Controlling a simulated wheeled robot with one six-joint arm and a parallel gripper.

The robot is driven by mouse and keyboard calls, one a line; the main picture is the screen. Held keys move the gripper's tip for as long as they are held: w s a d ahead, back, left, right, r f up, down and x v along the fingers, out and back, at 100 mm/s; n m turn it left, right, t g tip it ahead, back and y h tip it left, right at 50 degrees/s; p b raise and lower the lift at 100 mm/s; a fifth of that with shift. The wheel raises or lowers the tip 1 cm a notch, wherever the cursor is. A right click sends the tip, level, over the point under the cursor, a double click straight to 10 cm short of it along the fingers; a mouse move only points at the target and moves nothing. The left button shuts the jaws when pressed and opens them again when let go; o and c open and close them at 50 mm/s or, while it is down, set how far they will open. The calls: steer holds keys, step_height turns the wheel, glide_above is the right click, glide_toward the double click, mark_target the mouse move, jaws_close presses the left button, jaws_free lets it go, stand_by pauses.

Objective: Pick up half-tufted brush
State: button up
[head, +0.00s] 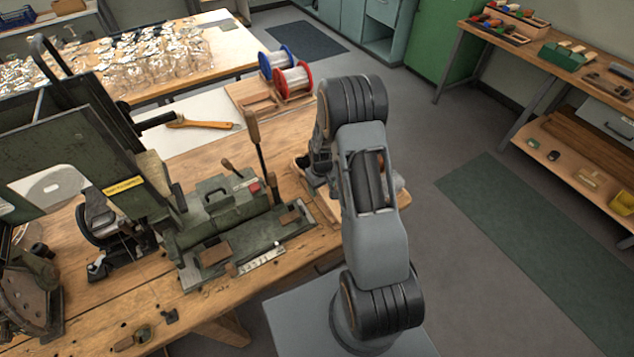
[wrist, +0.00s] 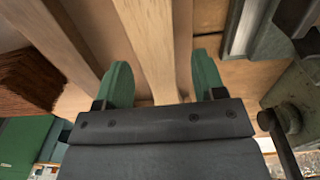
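My gripper (wrist: 160,68) is open in the wrist view, with green finger pads on both sides of a pale wooden bar (wrist: 155,40). Small gaps show between the bar and the pads. I cannot tell whether this bar is the brush's wooden back; no tufts show on it. A bundle of reddish-brown bristle (wrist: 32,85) lies at the left of the wrist view. In the head view my gripper (head: 318,172) is low at the bench's right edge, largely hidden by my arm. No half-tufted brush can be made out clearly there.
A green machine (head: 222,215) with upright levers stands left of my arm on the wooden bench (head: 285,265). Red (head: 292,80) and blue (head: 276,60) spools stand behind. An orange-handled tool (head: 200,124) lies on a white sheet. Open floor (head: 455,155) is to the right.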

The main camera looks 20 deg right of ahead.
steer(key=c, duration=1)
steer(key=shift+o, duration=0.2)
